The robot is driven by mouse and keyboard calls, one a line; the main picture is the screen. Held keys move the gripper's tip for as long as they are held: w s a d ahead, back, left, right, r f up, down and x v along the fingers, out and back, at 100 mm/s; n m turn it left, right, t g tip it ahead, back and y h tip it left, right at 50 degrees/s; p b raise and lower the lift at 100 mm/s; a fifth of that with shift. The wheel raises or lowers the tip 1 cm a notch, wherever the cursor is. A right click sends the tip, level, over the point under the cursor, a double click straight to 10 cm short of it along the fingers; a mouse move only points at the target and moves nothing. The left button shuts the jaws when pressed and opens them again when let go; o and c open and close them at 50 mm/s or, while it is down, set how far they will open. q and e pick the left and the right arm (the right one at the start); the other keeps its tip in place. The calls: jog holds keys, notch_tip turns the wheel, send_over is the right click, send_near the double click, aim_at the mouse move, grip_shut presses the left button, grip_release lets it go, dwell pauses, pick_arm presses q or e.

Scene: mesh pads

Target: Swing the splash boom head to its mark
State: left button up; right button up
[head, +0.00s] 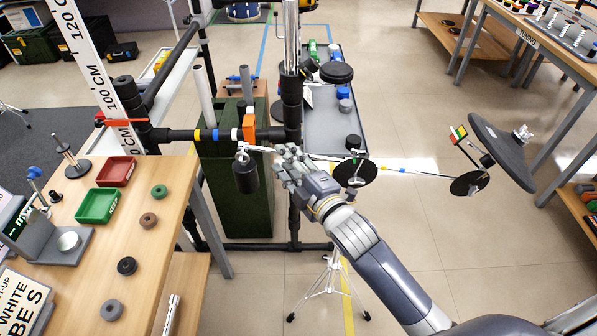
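A thin boom rod (415,172) runs from a black cylindrical weight (246,178) on the left to a small black disc (469,184) on the right. It crosses a tripod stand (331,283) near another black disc (355,172). A large dark tilted disc (503,152) with a silver fitting is at the right end. A small plate with red, yellow and green patches (459,134) is beside it; I cannot tell which patch is the mark. My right gripper (284,161) is at the rod, right of the weight; its fingertips are too small to read. My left gripper is out of view.
A wooden table (172,215) with a red tray (116,171), a green tray (97,205) and several rings is at the left. A black frame with a banded bar (215,135) and a green cabinet stand behind my gripper. Open floor (440,235) lies at the right.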

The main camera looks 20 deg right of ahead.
jog(key=shift+x, duration=2.3)
grip_shut()
